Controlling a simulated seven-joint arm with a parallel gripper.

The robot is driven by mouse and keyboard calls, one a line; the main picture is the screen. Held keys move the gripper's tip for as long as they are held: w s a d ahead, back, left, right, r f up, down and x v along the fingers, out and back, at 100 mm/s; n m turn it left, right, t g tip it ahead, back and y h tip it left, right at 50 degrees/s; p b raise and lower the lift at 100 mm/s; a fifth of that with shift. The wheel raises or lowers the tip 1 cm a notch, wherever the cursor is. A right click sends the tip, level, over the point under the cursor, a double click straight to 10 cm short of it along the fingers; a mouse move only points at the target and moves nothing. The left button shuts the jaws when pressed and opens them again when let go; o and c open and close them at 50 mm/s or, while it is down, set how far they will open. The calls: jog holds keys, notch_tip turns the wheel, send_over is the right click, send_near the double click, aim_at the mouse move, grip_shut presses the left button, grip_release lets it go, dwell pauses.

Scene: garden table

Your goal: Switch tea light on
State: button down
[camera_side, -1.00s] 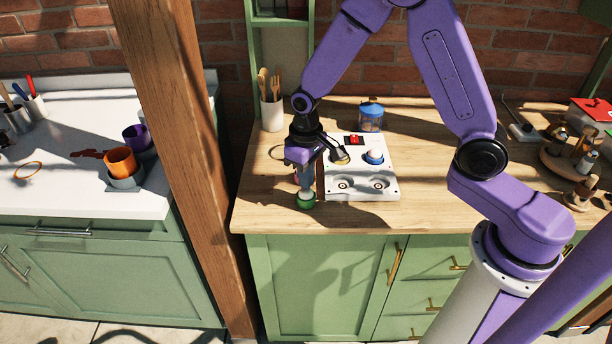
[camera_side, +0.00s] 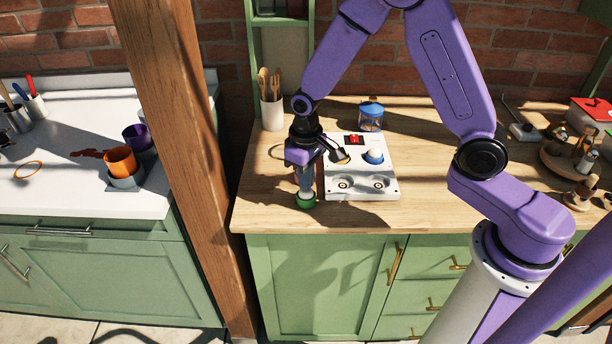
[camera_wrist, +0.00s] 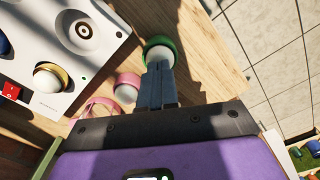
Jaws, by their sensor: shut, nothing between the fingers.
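A small round light with a green base and white top (camera_side: 305,201), seemingly the tea light, sits on the wooden counter near its front edge. It also shows in the wrist view (camera_wrist: 160,50), with a pale dome inside a green rim. My gripper (camera_side: 305,190) points down right above it. In the wrist view my fingertips (camera_wrist: 159,66) are together and empty, at the edge of the white top. I cannot tell whether they touch it. Whether the light is lit cannot be made out.
A white panel (camera_side: 345,190) lies right of my gripper, with a red switch (camera_side: 353,139), a blue-based dome (camera_side: 375,156) and round sockets. A pink-rimmed white piece (camera_wrist: 127,88) lies near my fingers. A blue-lidded jar (camera_side: 370,116) and utensil cup (camera_side: 272,114) stand behind.

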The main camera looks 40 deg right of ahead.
jog(key=shift+f, duration=0.5)
notch_tip(320, 180, up, 8)
dwell(1.0)
jog(key=s+d+r+n, duration=0.1)
jog(key=s+r+n, duration=0.1)
jog(key=s, duration=0.7)
jog(key=s+d+r+n, duration=0.1)
jog(key=s+n, duration=0.3)
jog(key=s, duration=0.5)
jog(key=s+d+r+n, duration=0.2)
jog(key=s+r+n, duration=0.2)
jog(key=s, duration=0.5)
